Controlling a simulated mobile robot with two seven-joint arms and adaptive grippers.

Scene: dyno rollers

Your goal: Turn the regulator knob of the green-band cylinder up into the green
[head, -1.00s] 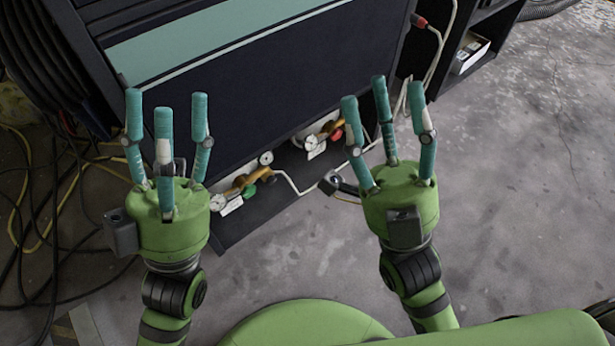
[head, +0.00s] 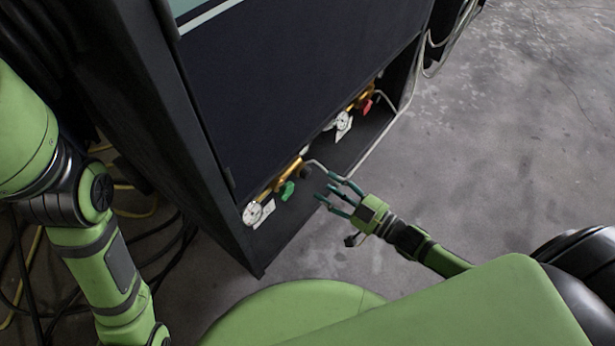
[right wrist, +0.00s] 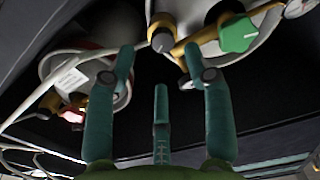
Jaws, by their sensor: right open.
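My right gripper (head: 334,191) is open and empty in front of the cabinet's low bay. A brass regulator with a green knob (head: 286,191), a white gauge (head: 251,212) and a dark knob (head: 305,173) is just left of its fingers. In the right wrist view, the dark regulator knob (right wrist: 162,40) is ahead, between and beyond the fingertips (right wrist: 160,58), apparently not touched. The green knob (right wrist: 238,35) is to its right, above a pale cylinder (right wrist: 212,48). I cannot make out a green band. My left gripper is out of view.
The dark cabinet (head: 290,80) rises above. Cables (head: 140,205) lie on the left floor. The right floor (head: 510,130) is clear.

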